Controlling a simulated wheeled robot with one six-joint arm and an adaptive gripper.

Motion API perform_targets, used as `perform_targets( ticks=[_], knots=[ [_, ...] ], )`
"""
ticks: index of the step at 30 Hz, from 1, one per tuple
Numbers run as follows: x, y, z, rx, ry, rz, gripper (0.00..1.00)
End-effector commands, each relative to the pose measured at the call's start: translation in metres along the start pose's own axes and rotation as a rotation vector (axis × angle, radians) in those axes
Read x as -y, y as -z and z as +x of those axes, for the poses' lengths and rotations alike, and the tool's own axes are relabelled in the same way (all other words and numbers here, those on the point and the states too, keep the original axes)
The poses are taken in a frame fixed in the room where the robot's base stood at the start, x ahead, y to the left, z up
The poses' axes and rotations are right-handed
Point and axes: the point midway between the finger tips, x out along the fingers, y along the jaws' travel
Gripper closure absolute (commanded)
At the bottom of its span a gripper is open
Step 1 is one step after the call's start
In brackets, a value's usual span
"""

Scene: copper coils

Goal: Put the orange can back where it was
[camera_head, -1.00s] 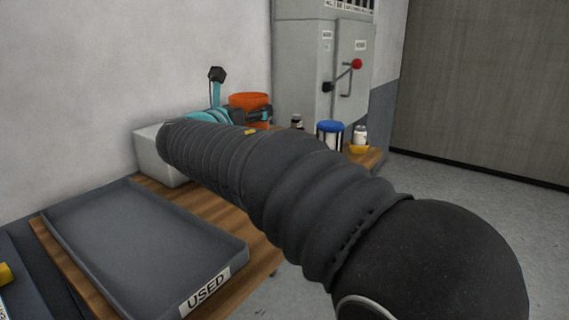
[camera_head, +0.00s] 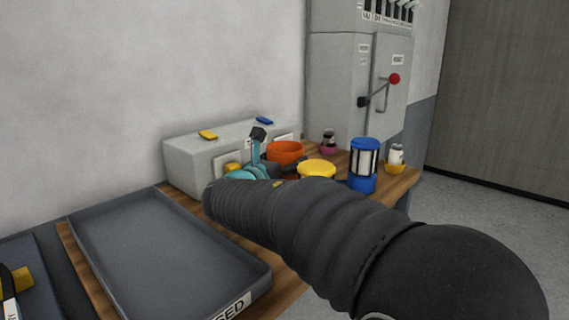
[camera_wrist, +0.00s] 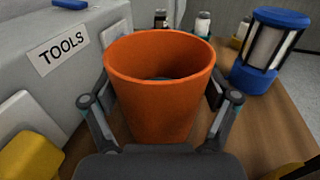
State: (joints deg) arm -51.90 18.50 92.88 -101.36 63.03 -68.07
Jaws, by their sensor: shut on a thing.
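The orange can (camera_head: 287,151) is an open-topped, tapered cup, held upright in front of the grey TOOLS box (camera_head: 182,168). In the wrist view the orange can (camera_wrist: 155,115) fills the middle, with a finger of my gripper (camera_wrist: 160,98) on each side. My gripper (camera_head: 270,166) is shut on it. The can's base is hidden, so I cannot tell whether it touches the wooden table (camera_head: 384,190). My arm hides part of the table in the head view.
A yellow-topped can (camera_head: 317,168) stands close to my gripper at the right. Beyond it is a blue canister (camera_head: 362,182). Small jars stand in a yellow dish (camera_head: 395,169) and a pink dish (camera_head: 328,151). A grey USED tray (camera_head: 165,260) lies empty at the left.

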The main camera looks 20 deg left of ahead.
Motion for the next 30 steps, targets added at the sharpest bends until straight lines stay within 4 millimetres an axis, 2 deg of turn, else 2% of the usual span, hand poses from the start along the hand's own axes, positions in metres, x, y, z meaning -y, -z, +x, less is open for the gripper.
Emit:
perform_targets(
  ticks=[12,13,14,26,30],
  knots=[
    [0.0,0.007,0.0,0.002,0.0,0.001,0.72],
    [0.0,0.007,0.0,0.001,0.0,0.001,0.09],
    [0.0,0.007,0.0,0.001,0.0,0.001,0.01],
    [0.0,0.004,0.0,0.001,0.0,0.001,0.0],
    [-0.001,0.004,-0.012,0.001,-0.003,0.001,0.0]
  ],
)
